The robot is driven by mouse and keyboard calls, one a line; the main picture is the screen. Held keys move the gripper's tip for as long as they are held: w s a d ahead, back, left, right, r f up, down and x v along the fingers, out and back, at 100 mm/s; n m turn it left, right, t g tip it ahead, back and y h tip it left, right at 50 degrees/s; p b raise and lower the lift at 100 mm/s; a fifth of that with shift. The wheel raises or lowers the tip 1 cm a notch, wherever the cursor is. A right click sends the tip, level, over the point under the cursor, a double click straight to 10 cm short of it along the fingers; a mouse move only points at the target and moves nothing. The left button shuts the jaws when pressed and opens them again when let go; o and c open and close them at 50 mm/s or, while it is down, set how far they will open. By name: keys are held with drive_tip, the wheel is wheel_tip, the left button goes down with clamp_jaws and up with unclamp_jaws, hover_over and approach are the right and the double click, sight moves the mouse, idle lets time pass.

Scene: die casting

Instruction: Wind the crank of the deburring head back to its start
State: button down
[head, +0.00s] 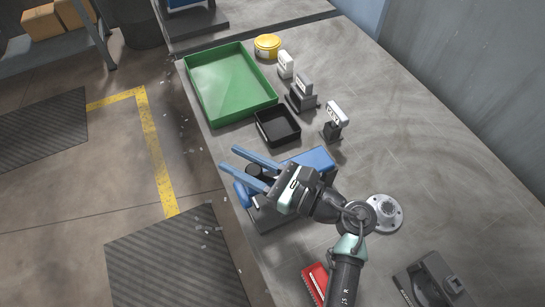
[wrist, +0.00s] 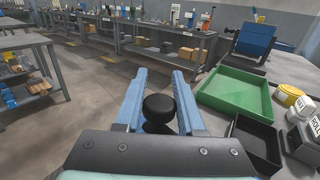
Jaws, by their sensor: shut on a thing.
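The deburring head (head: 312,158) is a blue and dark grey unit on the bench, mostly hidden under my gripper and wrist in the head view. A rounded blue part (head: 243,194) shows at its left, by the bench edge. My gripper (head: 230,160) has two long blue fingers pointing up and left. The crank's round black knob (head: 254,172) is between them, nearer their base than their tips. In the wrist view the knob (wrist: 159,108) sits between the fingers, and my gripper (wrist: 160,74) is shut on it. The crank arm below is hidden.
A black tray (head: 260,129) and a green tray (head: 200,64) lie beyond the head. Several labelled stands (head: 334,120) and a yellow tin (head: 267,45) are near them. A round metal flange (head: 397,213) and a red object (head: 315,280) lie near my arm. Floor is left of the bench edge.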

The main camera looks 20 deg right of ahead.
drive_tip(key=shift+s+y, duration=0.1)
drive_tip(key=shift+y, duration=0.2)
drive_tip(key=shift+f+n+g+b, duration=0.1)
drive_tip(key=shift+n+g+b, duration=0.2)
drive_tip(key=shift+s+a+n+g+y+b, duration=0.25)
drive_tip(key=shift+s+n+g+y+b, duration=0.2)
drive_tip(key=shift+n+g+y+b, duration=0.35)
drive_tip(key=shift+a, duration=0.1)
